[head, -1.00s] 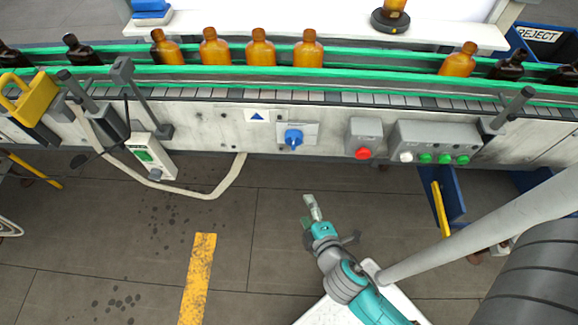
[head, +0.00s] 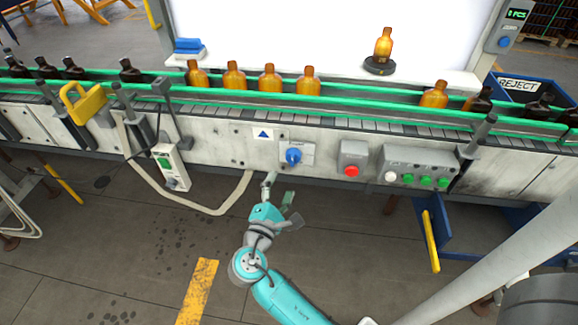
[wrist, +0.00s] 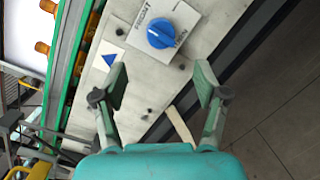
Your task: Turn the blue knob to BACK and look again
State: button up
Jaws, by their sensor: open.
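The blue knob (head: 293,156) sits on a light plate on the front panel of the conveyor. In the wrist view the blue knob (wrist: 160,33) is ahead of the fingers, with a white mark on its face. Words are printed on the plate on both sides of it, too small to read surely. My gripper (head: 279,190) is open and empty, below and slightly left of the knob, not touching it. In the wrist view my gripper (wrist: 160,82) has its two fingers spread wide, with the knob beyond the fingertips.
A red button (head: 351,170) and a box with a white and several green buttons (head: 417,179) are right of the knob. A blue triangle sign (head: 263,134) is left of it. Amber bottles (head: 270,79) stand on the conveyor. A hose (head: 215,209) hangs at the left.

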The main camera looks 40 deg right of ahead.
aim_at(291, 162)
jog(key=x, duration=1)
jog(key=shift+f, duration=0.1)
jog(key=c, duration=1.1)
